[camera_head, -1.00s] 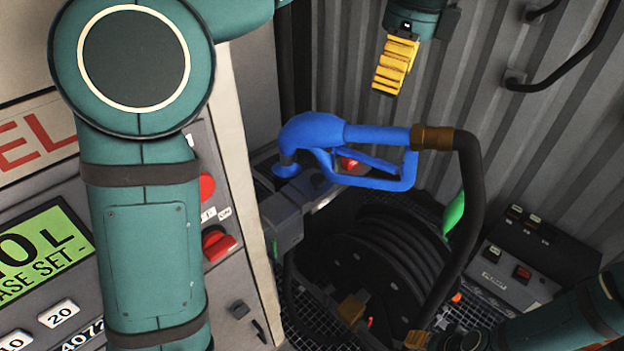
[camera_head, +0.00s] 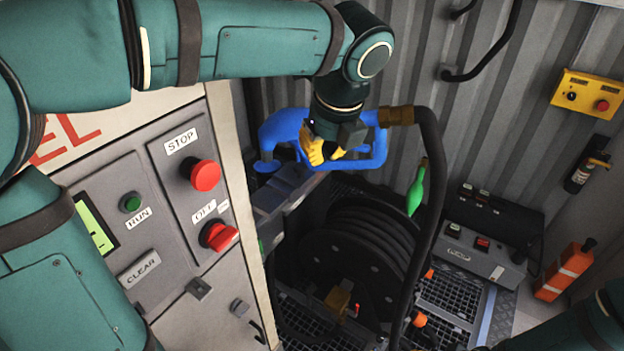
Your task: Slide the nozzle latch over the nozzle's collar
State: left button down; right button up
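The blue fuel nozzle (camera_head: 285,127) hangs at the centre of the head view, its spout end down at the grey holder (camera_head: 290,190) beside the dispenser. Its brass collar (camera_head: 397,115) is at the right end, where the black hose joins. My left gripper (camera_head: 325,152), with yellow fingers, hangs from above in front of the nozzle's body and handle, left of the collar. It hides part of the nozzle. I cannot tell whether it touches the nozzle or how far its fingers are apart. I cannot make out a separate latch. My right gripper is out of view.
The dispenser panel (camera_head: 165,250) with a red stop button (camera_head: 206,175) stands close on the left. The black hose (camera_head: 432,220) arches down past the hose reel (camera_head: 350,245). A grey control box (camera_head: 475,250) and an orange canister (camera_head: 565,271) stand on the right.

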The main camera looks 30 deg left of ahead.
aim_at(291, 179)
pick_arm(q)
jog(key=shift+w+a+f+b, duration=0.3)
jog(key=shift+w+a+f, duration=0.55)
jog(key=shift+f, duration=0.9)
jog(key=shift+w+a+f+b, duration=0.3)
jog(key=shift+w+a+f, duration=0.3)
jog(key=shift+a+f, duration=0.8)
jog(key=shift+w+a+f+b, duration=0.3)
jog(key=shift+w+a+f, duration=0.4)
jog(key=shift+f, duration=1.35)
jog(key=a+p, duration=0.1)
jog(key=a, duration=0.2)
jog(key=shift+w+r+p, duration=0.15)
jog(key=shift+p, duration=0.25)
jog(key=shift+a, duration=0.15)
jog(key=shift+d, duration=0.2)
